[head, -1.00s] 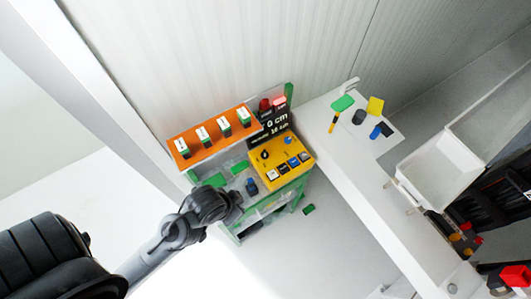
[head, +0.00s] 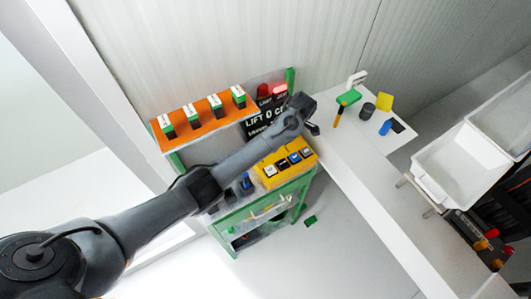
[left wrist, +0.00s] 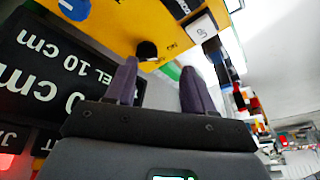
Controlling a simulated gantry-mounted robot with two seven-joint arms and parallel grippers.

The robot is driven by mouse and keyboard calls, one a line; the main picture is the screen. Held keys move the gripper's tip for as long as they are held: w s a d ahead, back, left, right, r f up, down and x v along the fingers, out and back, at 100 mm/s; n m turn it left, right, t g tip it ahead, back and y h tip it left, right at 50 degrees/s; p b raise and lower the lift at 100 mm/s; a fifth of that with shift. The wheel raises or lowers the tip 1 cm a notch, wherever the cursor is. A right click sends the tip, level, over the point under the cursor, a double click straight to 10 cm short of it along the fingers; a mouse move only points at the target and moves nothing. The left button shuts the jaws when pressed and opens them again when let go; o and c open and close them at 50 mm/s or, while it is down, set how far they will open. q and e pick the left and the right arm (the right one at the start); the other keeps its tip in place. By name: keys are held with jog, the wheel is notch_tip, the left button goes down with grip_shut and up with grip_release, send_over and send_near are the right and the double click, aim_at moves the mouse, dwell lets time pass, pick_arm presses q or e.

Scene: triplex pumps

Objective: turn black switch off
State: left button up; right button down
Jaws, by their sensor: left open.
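The black switch (left wrist: 147,50) is a dark round knob on the yellow control panel (left wrist: 165,28) in the left wrist view, with lettering beside it. In the head view the left gripper (head: 312,124) is over the panel's upper right side. My right gripper is not in view.
A black display board (head: 262,124) stands close behind the panel, with red parts (head: 272,92) above it. An orange shelf (head: 180,143) holds several green-and-white boxes. A white counter (head: 395,140) with small objects and a white bin (head: 455,165) are to the right.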

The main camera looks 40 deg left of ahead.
pick_arm(q)
jog(key=a+f+n, duration=0.1)
jog(key=f, duration=0.1)
jog(key=a+f+n, duration=0.1)
jog(key=a+f, duration=0.1)
jog(key=a+f+n+g, duration=0.1)
jog(key=a+f+n, duration=0.1)
jog(key=f, duration=0.1)
jog(key=shift+s+a+f+b, duration=0.1)
jog(key=shift+s+a+b, duration=0.15)
jog(key=shift+b, duration=0.15)
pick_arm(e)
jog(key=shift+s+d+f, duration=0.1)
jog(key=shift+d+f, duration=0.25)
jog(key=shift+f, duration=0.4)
